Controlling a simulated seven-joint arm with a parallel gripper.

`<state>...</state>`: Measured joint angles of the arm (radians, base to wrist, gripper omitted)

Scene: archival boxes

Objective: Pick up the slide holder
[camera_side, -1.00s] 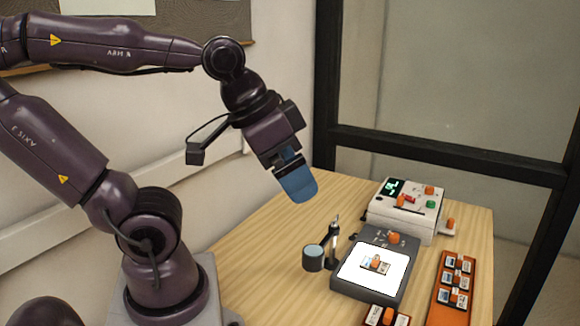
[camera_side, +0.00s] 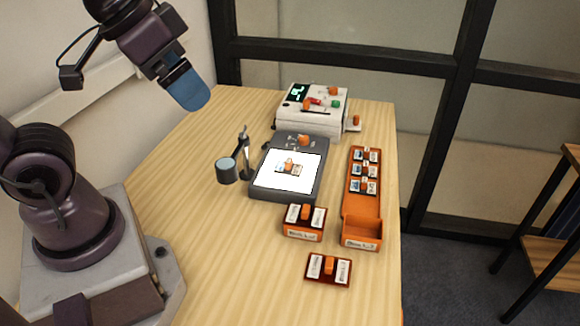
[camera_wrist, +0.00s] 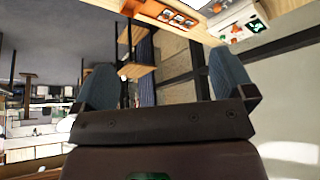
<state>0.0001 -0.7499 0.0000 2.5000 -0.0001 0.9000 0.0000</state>
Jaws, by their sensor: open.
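A small slide holder with an orange knob (camera_side: 289,167) lies on the lit white panel of a dark grey light box (camera_side: 258,182) in the side view. My gripper (camera_side: 195,98) hangs in the air at the upper left of the light box, well above the table and apart from everything. Its blue-grey fingers overlap in the side view. In the wrist view the fingers (camera_wrist: 160,62) stand wide apart with nothing between them. I cannot make out the slide holder in the wrist view.
A white device (camera_side: 318,108) stands behind the light box. A small stand (camera_side: 244,150) with a round dark cup (camera_side: 227,171) is at its left. An orange tray (camera_side: 361,206), a labelled orange box (camera_side: 303,233) and a labelled dark red piece (camera_side: 328,269) lie right and front. The table's left is clear.

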